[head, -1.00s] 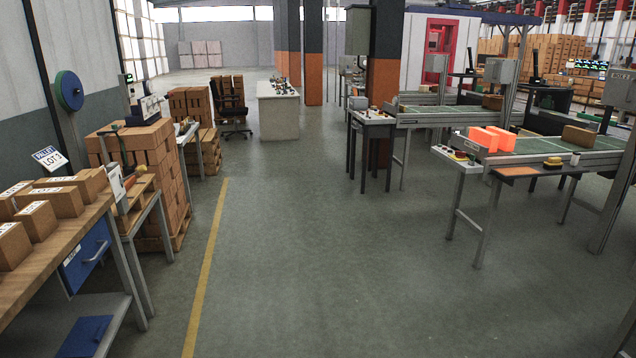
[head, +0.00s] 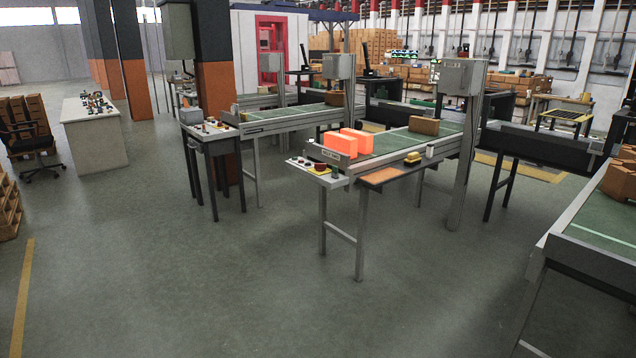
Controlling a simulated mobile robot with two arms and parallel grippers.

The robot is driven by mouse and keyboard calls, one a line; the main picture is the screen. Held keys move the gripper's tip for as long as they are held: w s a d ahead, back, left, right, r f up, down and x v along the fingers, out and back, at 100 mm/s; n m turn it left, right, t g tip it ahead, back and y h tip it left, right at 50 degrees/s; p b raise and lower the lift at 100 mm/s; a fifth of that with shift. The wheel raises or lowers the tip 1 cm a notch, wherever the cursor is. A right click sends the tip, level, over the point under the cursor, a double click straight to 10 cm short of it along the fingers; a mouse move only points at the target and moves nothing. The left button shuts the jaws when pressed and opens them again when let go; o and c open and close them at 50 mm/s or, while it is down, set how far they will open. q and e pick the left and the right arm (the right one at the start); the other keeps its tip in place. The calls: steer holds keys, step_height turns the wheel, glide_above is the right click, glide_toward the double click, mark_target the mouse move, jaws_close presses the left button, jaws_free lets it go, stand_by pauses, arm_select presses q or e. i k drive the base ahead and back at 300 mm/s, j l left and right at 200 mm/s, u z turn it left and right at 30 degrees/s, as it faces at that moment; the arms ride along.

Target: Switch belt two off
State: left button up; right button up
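Several conveyor belts with green surfaces show in the head view. The middle belt (head: 389,143) carries two glowing orange bricks (head: 346,143) and a brown brick (head: 424,125). A small control panel with buttons (head: 318,169) sits at its near end. A belt farther back (head: 300,112) has a dark table (head: 211,131) with buttons at its near end. Another belt (head: 608,222) is cut off at the right edge. The labels are too small to read, so I cannot tell which is belt two. Neither gripper is in view.
An orange-topped side shelf (head: 383,176) with a yellow item juts from the middle belt. A white bench (head: 95,140) and an office chair (head: 28,140) stand at the left. The grey floor (head: 200,270) in front is clear, with a yellow line (head: 22,300) at left.

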mark_target(320, 167)
steer(key=i+l+z, duration=0.1)
steer(key=i, duration=0.4)
steer(key=i+l+z, duration=0.1)
steer(key=i+l, duration=0.15)
steer(key=i, duration=0.25)
steer(key=i+l+u, duration=0.4)
steer(key=i+l, duration=0.3)
